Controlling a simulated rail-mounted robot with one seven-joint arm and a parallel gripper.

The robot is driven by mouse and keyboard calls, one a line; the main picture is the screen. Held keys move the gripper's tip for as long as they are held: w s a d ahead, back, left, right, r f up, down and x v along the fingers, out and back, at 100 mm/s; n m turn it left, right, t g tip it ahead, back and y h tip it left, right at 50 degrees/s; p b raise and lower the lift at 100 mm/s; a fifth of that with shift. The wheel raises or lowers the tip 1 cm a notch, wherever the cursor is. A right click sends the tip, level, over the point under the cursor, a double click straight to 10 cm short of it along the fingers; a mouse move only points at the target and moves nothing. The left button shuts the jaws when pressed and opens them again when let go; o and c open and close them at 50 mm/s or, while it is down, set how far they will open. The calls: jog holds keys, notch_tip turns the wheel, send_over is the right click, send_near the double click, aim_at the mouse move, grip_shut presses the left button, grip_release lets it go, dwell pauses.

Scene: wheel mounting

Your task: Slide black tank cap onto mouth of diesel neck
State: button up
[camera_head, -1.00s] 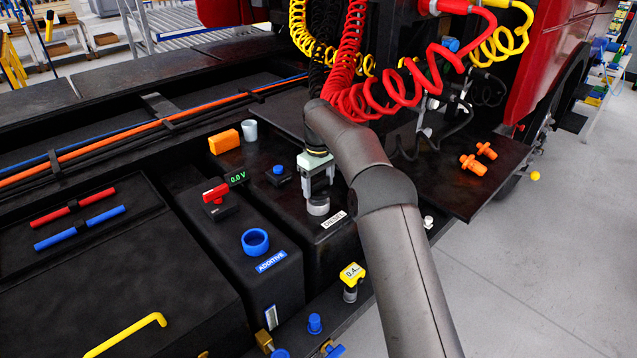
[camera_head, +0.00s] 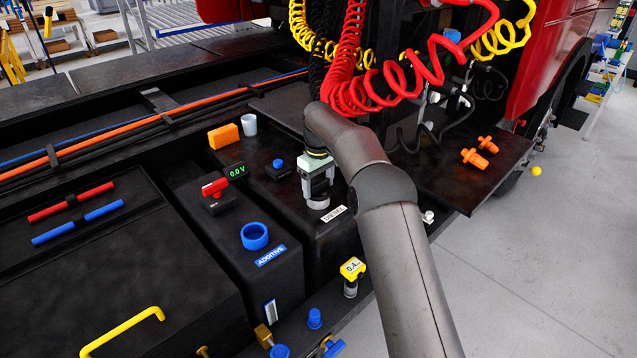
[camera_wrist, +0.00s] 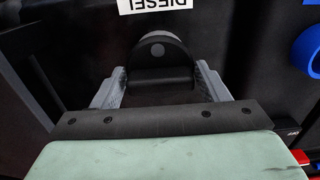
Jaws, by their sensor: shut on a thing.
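My gripper (camera_head: 318,188) points down over the black tank marked DIESEL, just behind its white label (camera_head: 334,213). In the wrist view my gripper (camera_wrist: 160,76) has its two grey fingers closed on the sides of the black tank cap (camera_wrist: 160,76). A round grey spot shows on the far part of the dark round shape there. In the head view a short light-grey round piece (camera_head: 318,204) shows right under the fingers, at the place of the diesel neck. The neck's mouth is hidden, and I cannot tell whether the cap touches it or sits around it.
A blue ring-shaped neck (camera_head: 254,236) stands on the ADDITIVE tank to the left. A red switch (camera_head: 215,187), orange block (camera_head: 223,136) and grey cup (camera_head: 249,124) are nearby. Coiled hoses (camera_head: 350,70) hang close behind my arm.

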dwell(0.4)
jog(key=o, duration=1.1)
jog(key=shift+o, duration=0.2)
